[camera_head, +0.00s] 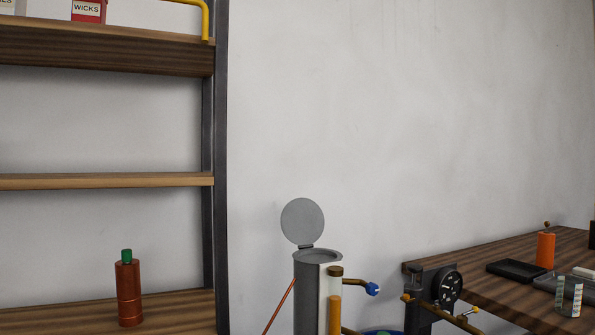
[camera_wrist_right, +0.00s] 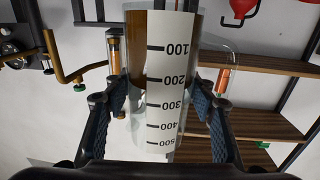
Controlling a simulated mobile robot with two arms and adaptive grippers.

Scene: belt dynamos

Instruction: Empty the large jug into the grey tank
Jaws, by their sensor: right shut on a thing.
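The grey tank (camera_head: 307,290) stands upright at the lower middle of the head view, cut off by the frame's bottom edge. Its round lid (camera_head: 302,221) is swung up and its top is open. A sight tube (camera_head: 335,300) with amber liquid runs up its side. My right gripper (camera_wrist_right: 160,98) is shut on the large jug (camera_wrist_right: 167,110), a clear vessel with a white scale marked 100 to 500. Brown liquid shows in the jug at the 100 end. The jug and both grippers are outside the head view.
A wooden bench (camera_head: 490,262) at the right holds an orange bottle (camera_head: 545,250), a black tray (camera_head: 515,271) and a glass beaker (camera_head: 569,296). A shelf at the left holds a copper-coloured bottle (camera_head: 128,292). A blue-handled brass valve (camera_head: 371,288) juts out beside the tank.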

